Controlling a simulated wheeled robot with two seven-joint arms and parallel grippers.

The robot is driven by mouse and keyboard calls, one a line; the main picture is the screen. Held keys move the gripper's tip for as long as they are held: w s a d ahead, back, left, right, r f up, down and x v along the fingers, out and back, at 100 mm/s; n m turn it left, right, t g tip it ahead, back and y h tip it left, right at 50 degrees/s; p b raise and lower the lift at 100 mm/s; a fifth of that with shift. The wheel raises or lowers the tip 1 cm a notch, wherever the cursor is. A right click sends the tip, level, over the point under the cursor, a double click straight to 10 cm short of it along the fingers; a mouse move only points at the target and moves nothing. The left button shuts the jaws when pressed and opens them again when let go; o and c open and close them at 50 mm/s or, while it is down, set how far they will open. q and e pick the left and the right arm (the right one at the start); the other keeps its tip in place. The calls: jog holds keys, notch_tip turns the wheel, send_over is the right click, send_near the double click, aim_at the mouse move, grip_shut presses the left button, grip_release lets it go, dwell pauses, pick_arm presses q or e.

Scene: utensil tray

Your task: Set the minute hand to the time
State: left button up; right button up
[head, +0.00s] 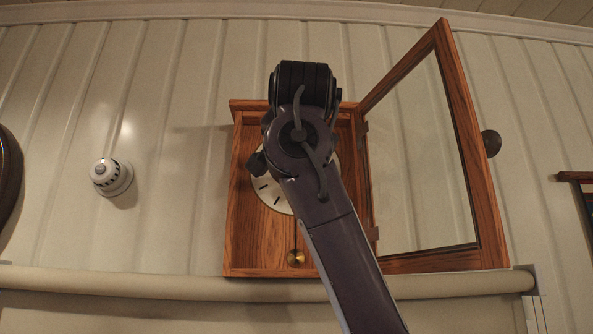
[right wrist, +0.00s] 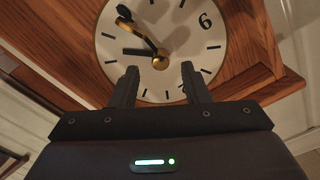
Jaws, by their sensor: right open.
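A wooden wall clock (head: 262,240) hangs on the panelled wall, with its glass door (head: 480,190) swung open to the right. My right arm covers most of the white clock face (head: 270,193) in the head view. In the right wrist view, the face (right wrist: 205,45) appears rotated, with the 6 at upper right. A longer gold hand with a dark end (right wrist: 140,30) points to the upper left; a shorter dark hand (right wrist: 135,51) points left. My right gripper (right wrist: 160,68) is open, its fingertips on either side below the hub. Contact with the face cannot be told. My left gripper is out of view.
The open door frame stands close to the right of my right arm. A gold pendulum bob (head: 296,257) hangs low in the case. A round white device (head: 110,176) is on the wall at left. A padded rail (head: 150,283) runs below the clock.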

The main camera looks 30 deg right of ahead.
jog(key=b+v, duration=0.1)
jog(key=v, duration=0.3)
jog(key=shift+s+a, duration=0.15)
dwell(0.4)
